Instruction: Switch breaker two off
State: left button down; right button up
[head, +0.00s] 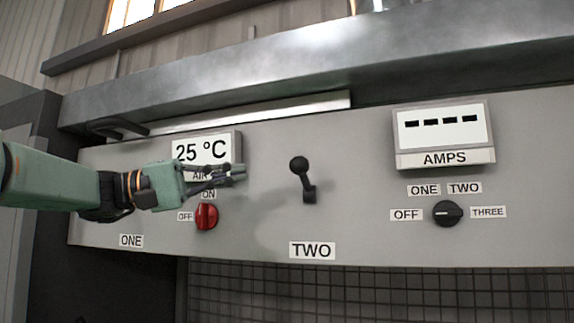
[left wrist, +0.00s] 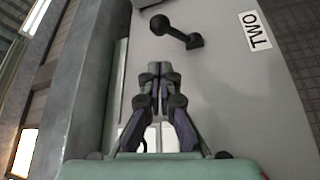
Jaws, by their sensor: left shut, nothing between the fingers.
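Breaker two is a black lever with a round knob (head: 303,180) on the grey panel, above the label TWO (head: 312,250). Its knob end points up and slightly left. The lever also shows in the left wrist view (left wrist: 178,32), beyond my fingertips, with the label TWO (left wrist: 256,31) to its right. My left gripper (head: 242,172) is shut and empty, left of the lever and apart from it, in front of the temperature display's right edge. It also shows in the left wrist view (left wrist: 160,68). My right gripper is not in view.
The 25 °C display (head: 200,150) is partly behind the gripper. An AMPS meter (head: 444,134) and a black selector (head: 447,213) are at right. A metal ledge (head: 330,62) runs above.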

aim_at(302, 175)
pick_arm(q)
jog(key=p+x, duration=0.3)
jog(key=x, duration=0.6)
jog(key=shift+d+r+p, duration=0.1)
jog(key=shift+d+p, duration=0.2)
jog(key=shift+d, duration=0.05)
jog(key=shift+a, duration=0.1)
jog(key=shift+b, duration=0.4)
jog(key=shift+s+f+m+b, duration=0.1)
jog(key=shift+f+m+b, duration=0.2)
jog(key=shift+b, duration=0.2)
